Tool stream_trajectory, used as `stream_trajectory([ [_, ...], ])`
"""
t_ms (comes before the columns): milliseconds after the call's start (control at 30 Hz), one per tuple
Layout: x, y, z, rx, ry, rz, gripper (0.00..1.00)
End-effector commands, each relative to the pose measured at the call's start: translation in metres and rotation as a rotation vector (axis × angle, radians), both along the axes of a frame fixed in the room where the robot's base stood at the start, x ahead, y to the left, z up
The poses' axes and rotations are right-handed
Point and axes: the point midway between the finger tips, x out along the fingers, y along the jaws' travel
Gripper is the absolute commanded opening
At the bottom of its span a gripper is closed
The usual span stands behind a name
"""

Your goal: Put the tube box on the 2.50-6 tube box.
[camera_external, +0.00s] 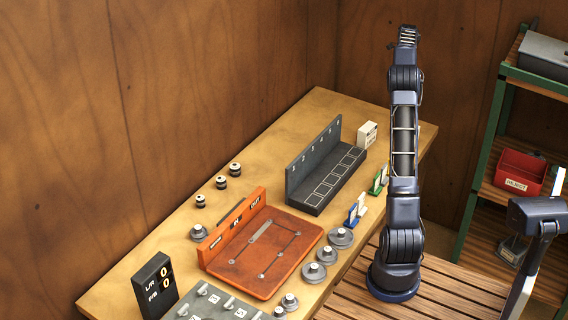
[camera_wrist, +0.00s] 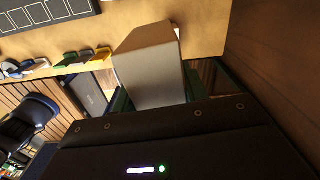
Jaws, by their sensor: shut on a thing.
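The tube box (camera_wrist: 152,78) is large and close in the wrist view, with a tan upper face and a pale grey side. My gripper (camera_wrist: 156,104) is shut on it; the dark gripper body fills the bottom of that view. In the external view my arm rises upright, and I cannot clearly make out the gripper or the held box. A small cream box (camera_external: 367,135), likely the 2.50-6 tube box, stands on the bench's far end beside the dark slotted rack. In the wrist view, a white edge shows just behind the held box, partly hidden by it; its label is unreadable.
The dark rack (camera_external: 325,170) with marked squares stands left of the cream box. Small coloured holders (camera_external: 378,181) stand at the bench's front edge. An orange fixture (camera_external: 262,250) and several grey discs lie nearer. A green shelf with a red bin (camera_external: 520,171) is at right.

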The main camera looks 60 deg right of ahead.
Motion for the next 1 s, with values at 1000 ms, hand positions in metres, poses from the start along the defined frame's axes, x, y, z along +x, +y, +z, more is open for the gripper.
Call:
stream_trajectory([
  [1000, -0.049, -0.030, -0.134, 0.001, 0.001, -0.105, 0.10],
])
